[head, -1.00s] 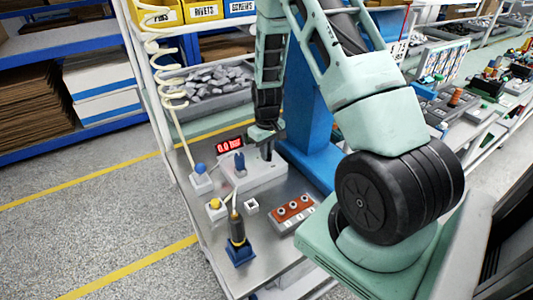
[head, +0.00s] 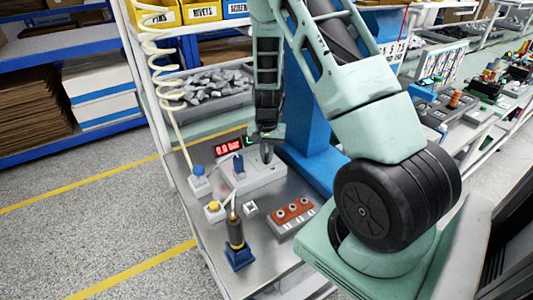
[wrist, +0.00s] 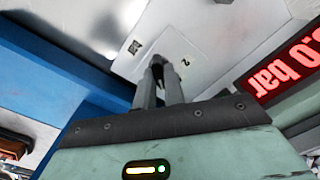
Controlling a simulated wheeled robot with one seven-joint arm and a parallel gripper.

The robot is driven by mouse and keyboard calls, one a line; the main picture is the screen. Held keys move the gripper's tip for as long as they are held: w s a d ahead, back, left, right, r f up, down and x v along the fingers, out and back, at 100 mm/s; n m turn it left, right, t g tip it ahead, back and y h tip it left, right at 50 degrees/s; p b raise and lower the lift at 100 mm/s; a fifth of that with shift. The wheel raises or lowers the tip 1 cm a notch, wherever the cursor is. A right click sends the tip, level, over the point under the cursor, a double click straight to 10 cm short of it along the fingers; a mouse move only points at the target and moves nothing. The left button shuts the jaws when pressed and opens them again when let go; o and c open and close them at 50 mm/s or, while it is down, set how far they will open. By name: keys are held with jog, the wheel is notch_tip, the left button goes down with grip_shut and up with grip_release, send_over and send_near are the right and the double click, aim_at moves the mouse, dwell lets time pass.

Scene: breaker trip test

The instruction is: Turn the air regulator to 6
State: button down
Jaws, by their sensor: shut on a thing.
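A white box (head: 247,177) stands on the metal bench. A red pressure display (head: 228,146) is behind it; it seems to read 0.0 bar in the head view. The display is partly cut off in the wrist view (wrist: 285,68). My gripper (head: 267,158) points down at the right end of the box. In the wrist view my gripper (wrist: 160,82) has its fingers close together around a small dark knob (wrist: 158,62), mostly hidden between them. A printed 2 (wrist: 185,62) shows on the pale face beside it.
A blue plug-like part (head: 238,163) stands on the box, left of my gripper. Blue and yellow buttons (head: 197,169), a red strip with round sockets (head: 292,211) and a yellow-black tool in a blue stand (head: 238,243) are close by. A blue column (head: 305,125) stands at right.

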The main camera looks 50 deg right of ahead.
aim_at(267, 154)
jog(key=shift+m, duration=0.6)
jog(key=c, duration=1.5)
grip_release()
notch_tip(267, 154, up, 18)
jog(key=shift+f+b, duration=0.25)
jog(key=shift+b, duration=0.7)
